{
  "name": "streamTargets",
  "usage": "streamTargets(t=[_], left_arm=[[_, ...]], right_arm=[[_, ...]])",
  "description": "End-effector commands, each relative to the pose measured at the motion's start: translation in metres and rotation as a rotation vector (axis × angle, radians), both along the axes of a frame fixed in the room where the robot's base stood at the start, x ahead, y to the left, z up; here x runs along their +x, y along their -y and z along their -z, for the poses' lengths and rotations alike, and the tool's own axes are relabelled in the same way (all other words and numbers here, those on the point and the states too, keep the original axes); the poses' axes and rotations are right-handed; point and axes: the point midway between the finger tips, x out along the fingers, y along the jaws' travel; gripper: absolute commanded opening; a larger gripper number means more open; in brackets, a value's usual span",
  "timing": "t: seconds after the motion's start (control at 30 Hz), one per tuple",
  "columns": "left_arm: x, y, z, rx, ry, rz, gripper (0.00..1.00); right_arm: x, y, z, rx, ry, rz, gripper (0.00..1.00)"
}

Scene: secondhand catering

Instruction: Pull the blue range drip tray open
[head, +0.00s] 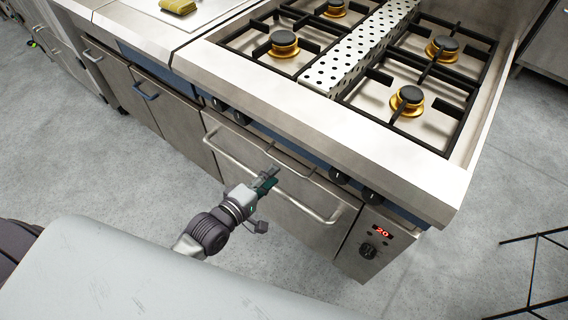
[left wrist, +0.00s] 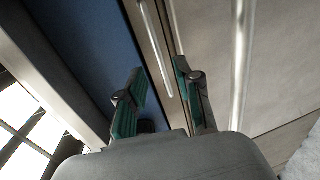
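The blue front strip of the range (head: 288,144), which I take to be the drip tray front, runs below the steel cooktop edge, with black knobs toward both ends. A slim bar handle (left wrist: 155,50) shows beside the blue face (left wrist: 88,38) in the left wrist view. My left gripper (head: 267,182) is in front of the range, near this slim bar and above the long oven door handle (head: 300,206). In the left wrist view its green-padded fingers (left wrist: 160,92) are apart, with the slim bar's end showing between them. Contact cannot be told. My right gripper is not in view.
The oven door handle (left wrist: 240,60) runs close beside the fingers. Gas burners (head: 284,44) and a perforated strip (head: 355,45) are on top. A control box reading 20 (head: 372,243) is at the right. Grey floor (head: 80,165) is free at left; a black rack (head: 532,265) stands right.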

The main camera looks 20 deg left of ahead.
Motion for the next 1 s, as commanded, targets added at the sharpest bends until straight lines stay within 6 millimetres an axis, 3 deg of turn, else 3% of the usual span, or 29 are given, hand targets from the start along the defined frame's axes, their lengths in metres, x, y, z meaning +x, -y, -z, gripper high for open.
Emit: streamTargets(t=[0.1,0.3,0.73,0.93,1.0], left_arm=[[0.024,0.009,0.005,0.000,0.002,0.000,0.34],[0.049,0.018,0.011,0.001,0.000,0.000,0.34],[0.058,0.021,0.013,0.002,-0.002,0.000,0.34],[0.058,0.021,0.013,0.002,-0.002,0.000,0.03],[0.058,0.021,0.013,0.003,-0.001,0.000,0.00]], right_arm=[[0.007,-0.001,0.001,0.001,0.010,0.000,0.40],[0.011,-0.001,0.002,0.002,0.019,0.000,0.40],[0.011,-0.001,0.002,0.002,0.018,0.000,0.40],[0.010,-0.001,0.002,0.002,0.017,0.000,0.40],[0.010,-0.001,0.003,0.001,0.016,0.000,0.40]])
